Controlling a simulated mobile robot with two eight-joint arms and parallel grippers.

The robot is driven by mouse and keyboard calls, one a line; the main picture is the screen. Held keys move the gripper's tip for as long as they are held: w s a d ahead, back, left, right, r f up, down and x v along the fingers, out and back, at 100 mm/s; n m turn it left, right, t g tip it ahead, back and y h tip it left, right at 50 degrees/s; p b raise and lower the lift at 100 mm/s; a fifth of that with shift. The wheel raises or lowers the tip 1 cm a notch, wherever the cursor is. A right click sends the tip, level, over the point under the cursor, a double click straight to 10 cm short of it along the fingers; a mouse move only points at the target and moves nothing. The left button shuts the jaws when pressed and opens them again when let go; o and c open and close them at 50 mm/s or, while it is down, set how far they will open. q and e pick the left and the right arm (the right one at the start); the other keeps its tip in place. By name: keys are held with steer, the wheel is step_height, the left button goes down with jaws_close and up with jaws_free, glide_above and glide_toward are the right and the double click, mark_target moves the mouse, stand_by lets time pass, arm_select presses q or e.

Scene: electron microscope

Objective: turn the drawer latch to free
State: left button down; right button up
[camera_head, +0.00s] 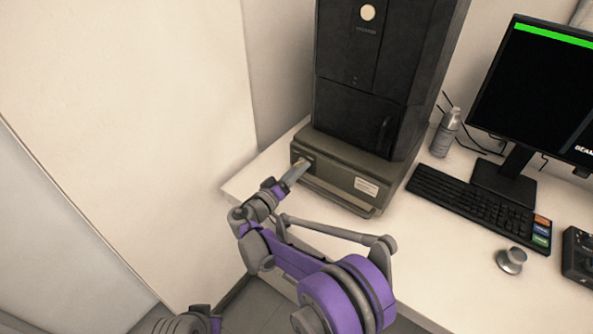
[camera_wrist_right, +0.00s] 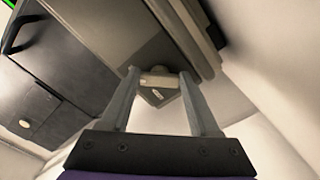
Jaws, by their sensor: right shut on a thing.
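The drawer (camera_head: 340,178) is the low grey-brown unit under the black microscope, with a long bar handle (camera_head: 335,198) on its front and a white label at its right. My right gripper (camera_head: 301,167) is at the drawer front's left end. The drawer latch (camera_wrist_right: 158,82) shows in the right wrist view as a small pale knob with a dark plate, between my two fingertips. The right gripper is shut on it. In the head view the gripper hides the latch, and I cannot tell its angle. The left gripper is not seen.
The black microscope body (camera_head: 365,75) stands on the drawer unit. A pale wall panel (camera_head: 120,120) is close on the left.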

stand_by(0.5)
steer(key=o, duration=1.4)
steer(key=shift+c, duration=0.2)
steer(key=v, duration=1)
steer(key=shift+s+a, duration=0.2)
steer(key=shift+s, duration=0.15)
